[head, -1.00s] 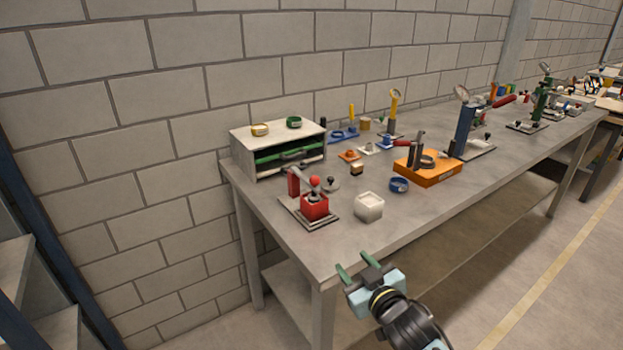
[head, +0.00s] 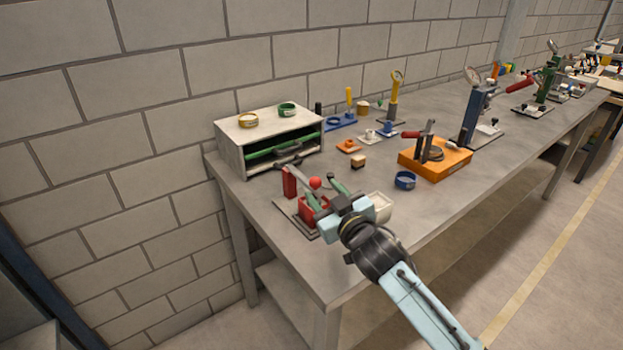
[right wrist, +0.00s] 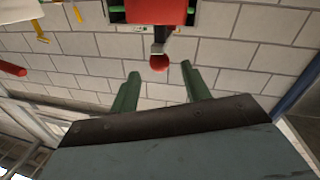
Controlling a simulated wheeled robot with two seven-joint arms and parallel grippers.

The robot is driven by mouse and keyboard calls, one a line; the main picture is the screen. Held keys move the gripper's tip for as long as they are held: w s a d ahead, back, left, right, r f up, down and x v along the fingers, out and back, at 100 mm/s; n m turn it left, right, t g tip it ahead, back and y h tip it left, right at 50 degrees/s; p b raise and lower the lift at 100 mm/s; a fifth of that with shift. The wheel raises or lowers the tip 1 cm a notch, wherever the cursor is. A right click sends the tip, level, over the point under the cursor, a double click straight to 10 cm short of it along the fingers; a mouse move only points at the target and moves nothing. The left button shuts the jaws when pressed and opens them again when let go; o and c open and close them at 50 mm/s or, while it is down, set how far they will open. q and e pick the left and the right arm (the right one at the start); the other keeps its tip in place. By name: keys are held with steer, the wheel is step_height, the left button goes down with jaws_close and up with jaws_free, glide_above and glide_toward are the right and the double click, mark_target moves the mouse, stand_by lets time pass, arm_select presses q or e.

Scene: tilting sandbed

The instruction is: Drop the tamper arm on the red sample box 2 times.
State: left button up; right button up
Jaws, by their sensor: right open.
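The red sample box (head: 308,212) sits on a dark plate near the front left of the bench, partly hidden by my right gripper. A red post (head: 289,182) stands at its back left. The tamper arm ends in a red ball knob (head: 315,183) above the box; how high the arm stands is hard to tell. My right gripper (head: 324,191) is open just in front of the knob. In the right wrist view, the red ball knob (right wrist: 160,62) is between and just beyond the green fingertips (right wrist: 162,77), untouched. My left gripper is not in view.
A white open box (head: 380,204) is close to the right of my gripper. A white drawer cabinet (head: 230,149) is behind. The front-right bench top is clear.

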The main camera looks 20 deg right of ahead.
mark_target(312, 179)
steer(key=w, duration=0.4)
steer(key=w+a, duration=0.1)
steer(key=w, duration=0.1)
steer(key=shift+w+a+b, duration=0.1)
steer(key=shift+w+b, duration=0.15)
steer(key=shift+b, duration=0.05)
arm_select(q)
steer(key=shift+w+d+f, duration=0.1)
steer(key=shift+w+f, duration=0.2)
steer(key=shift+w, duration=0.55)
arm_select(e)
jaws_close()
